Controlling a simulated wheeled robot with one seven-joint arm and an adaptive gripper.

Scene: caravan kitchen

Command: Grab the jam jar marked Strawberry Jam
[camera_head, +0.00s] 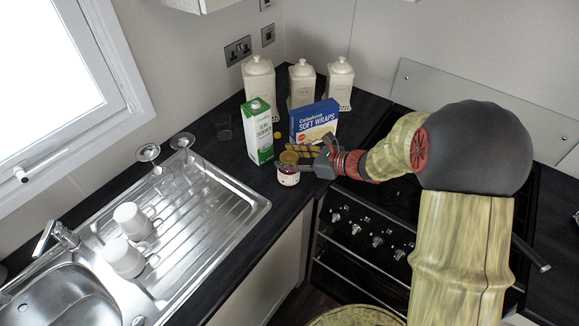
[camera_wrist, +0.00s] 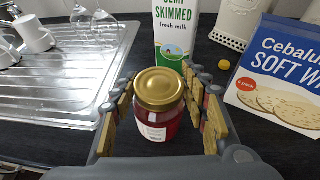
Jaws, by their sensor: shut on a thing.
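The jam jar (camera_head: 288,177) has a gold lid and red contents, and stands upright on the dark worktop near its front edge. In the wrist view the jar (camera_wrist: 160,108) is between the two fingers of my gripper (camera_wrist: 165,112), its lid facing up. A white label shows low on its front, but its writing is too small to read. My gripper (camera_head: 304,160) reaches in from the right and is shut on the jar.
A green and white milk carton (camera_head: 258,131) stands just behind the jar. A blue soft wraps box (camera_head: 314,121) and several cream canisters (camera_head: 259,78) are behind. The steel sink drainer (camera_head: 215,215) with white mugs (camera_head: 126,255) and upturned glasses lies left; the stove (camera_head: 375,225) is right.

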